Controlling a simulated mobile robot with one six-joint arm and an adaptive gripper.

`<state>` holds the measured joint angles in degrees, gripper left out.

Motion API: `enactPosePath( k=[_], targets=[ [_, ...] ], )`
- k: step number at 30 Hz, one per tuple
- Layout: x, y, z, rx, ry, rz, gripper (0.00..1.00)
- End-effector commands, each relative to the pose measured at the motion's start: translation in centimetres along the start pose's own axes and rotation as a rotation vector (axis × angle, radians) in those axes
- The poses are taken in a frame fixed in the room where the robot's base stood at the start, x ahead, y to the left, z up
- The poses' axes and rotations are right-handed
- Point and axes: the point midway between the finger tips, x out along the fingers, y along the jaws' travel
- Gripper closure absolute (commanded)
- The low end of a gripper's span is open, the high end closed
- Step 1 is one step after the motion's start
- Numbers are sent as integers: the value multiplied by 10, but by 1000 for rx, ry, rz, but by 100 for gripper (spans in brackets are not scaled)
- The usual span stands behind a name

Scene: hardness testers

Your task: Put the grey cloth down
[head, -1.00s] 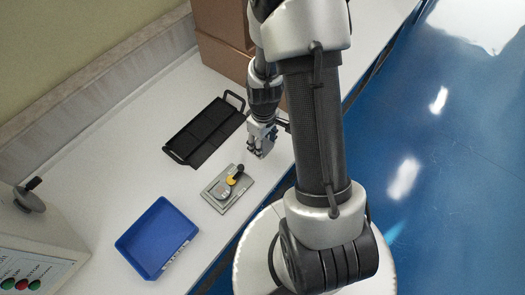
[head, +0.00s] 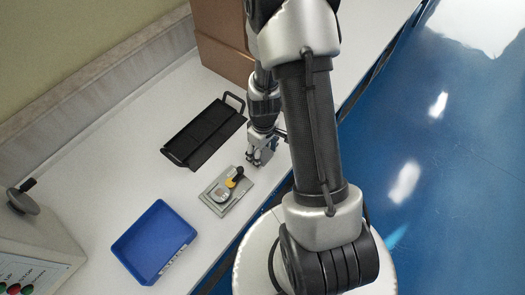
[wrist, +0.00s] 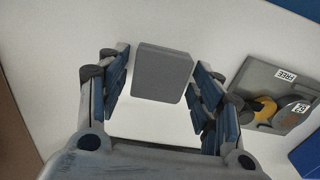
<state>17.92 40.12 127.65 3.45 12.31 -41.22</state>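The grey cloth (wrist: 162,72) shows in the wrist view as a flat, folded pad with rounded corners. It is between the two fingers of my gripper (wrist: 161,56), over the white bench top. Narrow white gaps show between the cloth and the finger pads, clearest on the left, so the gripper looks open around it. In the head view my gripper (head: 260,159) is low over the bench, just above and right of the grey plate fixture. I cannot make out the cloth there. Whether the cloth rests fully on the bench is hard to tell.
The grey plate fixture (head: 218,204) with a yellow and black knob is close by. A black handled tray (head: 192,148) lies behind, a blue bin (head: 128,246) at front left. A tester (head: 30,245) stands far left, cardboard boxes (head: 222,55) at the back. Bench is clear between these.

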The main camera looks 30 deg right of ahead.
Motion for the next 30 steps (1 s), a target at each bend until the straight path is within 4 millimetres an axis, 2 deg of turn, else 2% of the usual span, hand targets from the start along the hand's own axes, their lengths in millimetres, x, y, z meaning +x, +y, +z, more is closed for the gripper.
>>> enactPosePath(
  k=[10,14,17,24,30],
  targets=[
    [0,0,0,0,0,0,34],
    [-8,0,0,0,1,1,34],
    [-25,1,-1,0,3,2,34],
    [-79,1,-1,0,4,3,34],
    [-112,0,0,0,2,2,34]
  ],
)
